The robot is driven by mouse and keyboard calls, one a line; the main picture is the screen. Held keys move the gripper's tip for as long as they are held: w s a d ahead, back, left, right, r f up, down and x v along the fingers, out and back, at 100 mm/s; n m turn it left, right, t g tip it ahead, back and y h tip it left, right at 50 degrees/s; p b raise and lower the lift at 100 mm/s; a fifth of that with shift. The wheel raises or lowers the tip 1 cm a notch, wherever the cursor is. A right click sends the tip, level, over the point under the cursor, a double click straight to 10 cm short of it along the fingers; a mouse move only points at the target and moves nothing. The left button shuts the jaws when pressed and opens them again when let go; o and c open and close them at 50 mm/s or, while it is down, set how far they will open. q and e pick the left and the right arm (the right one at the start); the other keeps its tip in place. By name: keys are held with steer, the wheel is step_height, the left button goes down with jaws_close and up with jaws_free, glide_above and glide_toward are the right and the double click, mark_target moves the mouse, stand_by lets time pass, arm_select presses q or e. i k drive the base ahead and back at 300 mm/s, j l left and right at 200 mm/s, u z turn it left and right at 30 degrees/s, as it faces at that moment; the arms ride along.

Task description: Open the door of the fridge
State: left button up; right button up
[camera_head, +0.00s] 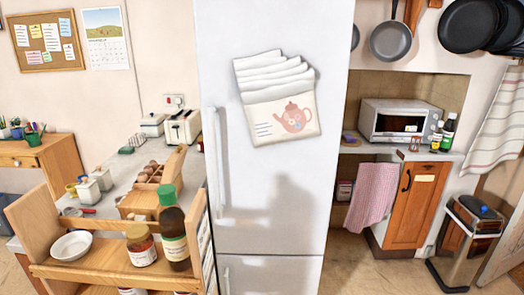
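A tall white fridge (240,190) stands in the middle of the head view. Its upper door is shut, with a long vertical white handle (216,158) along the left edge. A lower door or drawer (290,272) sits below a horizontal seam, with a second handle (227,278) at its left, cut by the frame's bottom. A holder with papers and a teapot picture (282,115) is on the upper door. A soft shadow falls on the door's lower half. Neither of my grippers shows in this view.
A wooden rack (95,262) with a bowl, a jar and bottles stands at the front left, close to the fridge's handle side. A counter (105,205) runs behind it. At right are a wooden cabinet (409,212) and a bin (468,245). Floor shows right of the fridge.

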mark_target(275, 199)
steer(key=l+z, duration=0.1)
steer(key=l, duration=1.2)
steer(key=k, duration=0.05)
